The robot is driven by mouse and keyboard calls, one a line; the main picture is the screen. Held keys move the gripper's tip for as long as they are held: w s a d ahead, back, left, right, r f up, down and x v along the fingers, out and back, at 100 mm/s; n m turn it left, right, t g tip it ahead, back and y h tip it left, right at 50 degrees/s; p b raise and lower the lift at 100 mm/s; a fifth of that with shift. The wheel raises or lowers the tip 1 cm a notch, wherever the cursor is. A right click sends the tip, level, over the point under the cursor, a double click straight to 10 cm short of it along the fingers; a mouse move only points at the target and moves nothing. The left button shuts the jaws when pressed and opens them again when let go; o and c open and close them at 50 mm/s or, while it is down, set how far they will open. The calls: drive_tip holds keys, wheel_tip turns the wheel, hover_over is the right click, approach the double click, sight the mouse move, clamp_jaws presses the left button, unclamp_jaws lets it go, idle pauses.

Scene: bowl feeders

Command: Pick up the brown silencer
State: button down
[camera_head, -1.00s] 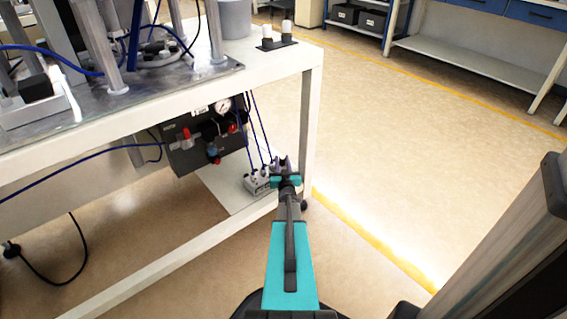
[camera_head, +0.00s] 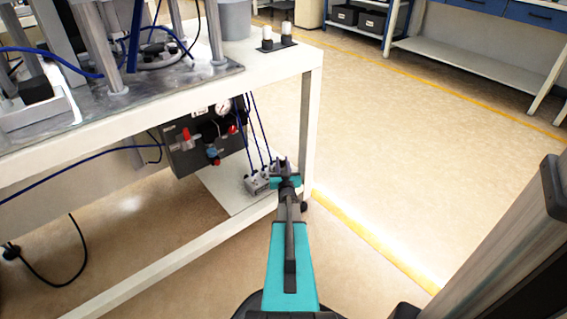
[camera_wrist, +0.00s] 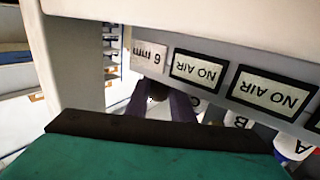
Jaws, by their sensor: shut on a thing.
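My gripper (camera_head: 279,162) is reached out under the white bench, at the grey block with blue tubes (camera_head: 256,183). In the head view the silencer is too small and covered to make out.
Labels reading "NO AIR" (camera_wrist: 196,69) run along the panel close to my fingers. The bench leg (camera_head: 309,130) stands just right of my gripper, and the bench top (camera_head: 200,92) is above. A dark box with a gauge (camera_head: 190,145) hangs at the left. The floor at the right is clear.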

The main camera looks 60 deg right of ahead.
sight(282, 159)
wheel_tip(282, 159, up, 10)
drive_tip(key=p, duration=0.3)
drive_tip(key=shift+f, duration=0.1)
idle(0.6)
drive_tip(key=shift+w, duration=0.1)
